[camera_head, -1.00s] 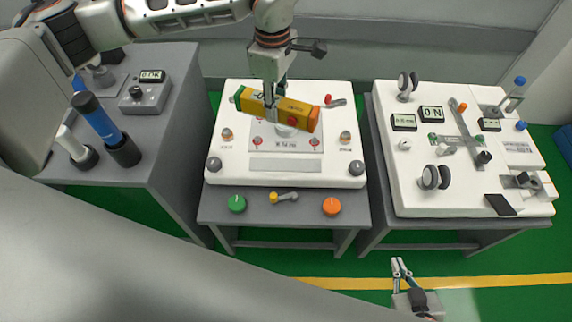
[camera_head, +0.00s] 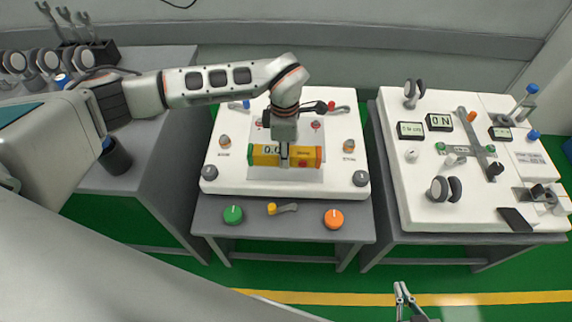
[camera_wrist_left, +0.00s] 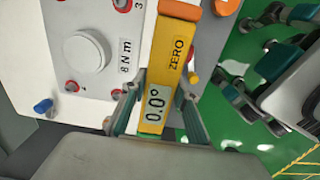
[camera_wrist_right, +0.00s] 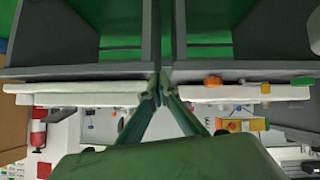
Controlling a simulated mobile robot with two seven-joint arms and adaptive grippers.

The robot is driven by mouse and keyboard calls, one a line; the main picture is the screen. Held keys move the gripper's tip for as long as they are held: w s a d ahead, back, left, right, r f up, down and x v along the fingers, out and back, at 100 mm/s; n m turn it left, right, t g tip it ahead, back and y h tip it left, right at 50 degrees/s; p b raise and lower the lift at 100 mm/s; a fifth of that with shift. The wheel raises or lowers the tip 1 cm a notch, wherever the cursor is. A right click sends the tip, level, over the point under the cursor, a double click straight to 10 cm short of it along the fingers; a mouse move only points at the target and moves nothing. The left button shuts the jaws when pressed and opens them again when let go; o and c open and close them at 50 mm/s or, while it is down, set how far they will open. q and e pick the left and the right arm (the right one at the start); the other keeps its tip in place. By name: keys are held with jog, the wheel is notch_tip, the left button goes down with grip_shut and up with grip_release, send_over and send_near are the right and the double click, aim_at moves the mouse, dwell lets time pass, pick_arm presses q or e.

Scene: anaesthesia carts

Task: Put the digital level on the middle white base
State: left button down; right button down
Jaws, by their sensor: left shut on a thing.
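The digital level (camera_head: 264,158) is a yellow bar with a green left end, an orange right end and a small display. My left gripper (camera_head: 284,160) is shut across its middle. The level lies almost level left to right over the middle white base (camera_head: 235,182); whether it touches the base cannot be told. In the left wrist view the level (camera_wrist_left: 178,50) sits between the fingers of my left gripper (camera_wrist_left: 152,112), its display reading 0.0°, beside a round white knob. My right gripper (camera_head: 402,291) is empty, fingertips together, low in front of the tables; it also shows in the right wrist view (camera_wrist_right: 162,92).
The middle base carries several small knobs, with green (camera_head: 233,214) and orange (camera_head: 334,218) buttons on the table front. A right white base (camera_head: 410,180) holds displays and fixtures. A grey table (camera_head: 150,150) stands left with a dark cup (camera_head: 116,155).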

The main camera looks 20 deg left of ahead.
pick_arm(q)
jog(key=shift+f, duration=1)
notch_tip(320, 180, down, 4)
jog(key=shift+s+r+b, duration=0.1)
jog(key=shift+r+b, duration=0.1)
jog(key=shift+b, duration=0.4)
jog(key=shift+f, duration=0.25)
jog(key=shift+r, duration=0.15)
pick_arm(e)
jog(key=shift+w+a+r, duration=0.2)
jog(key=shift+w+r, duration=0.3)
jog(key=shift+w, duration=0.2)
pick_arm(q)
jog(key=c, duration=1.7)
grip_release()
jog(key=shift+o, duration=0.6)
pick_arm(e)
jog(key=shift+s+f, duration=0.4)
jog(key=shift+f, duration=0.05)
